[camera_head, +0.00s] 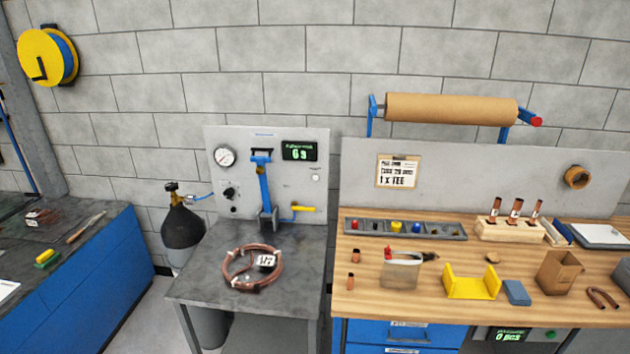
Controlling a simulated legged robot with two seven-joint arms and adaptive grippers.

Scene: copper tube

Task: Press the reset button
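A grey test panel (215,190) stands at the back of the small grey table. A small pale round button (316,177) sits on it below a green digital display (299,150). A small green round button (550,335) is beside another green display (508,334) at the workbench front, lower right. I cannot read a reset label on either button. The panel also carries a round gauge (224,156), a black knob (229,192), a blue upright lever (263,185) and a yellow handle (303,208). Neither of my grippers is in view.
A copper tube coil (234,281) with a tag lies on the small table (195,290). A dark gas cylinder (182,228) stands left of it. The wooden workbench (440,309) at right holds trays, copper pieces and a yellow bracket (470,290). Floor shows at lower left.

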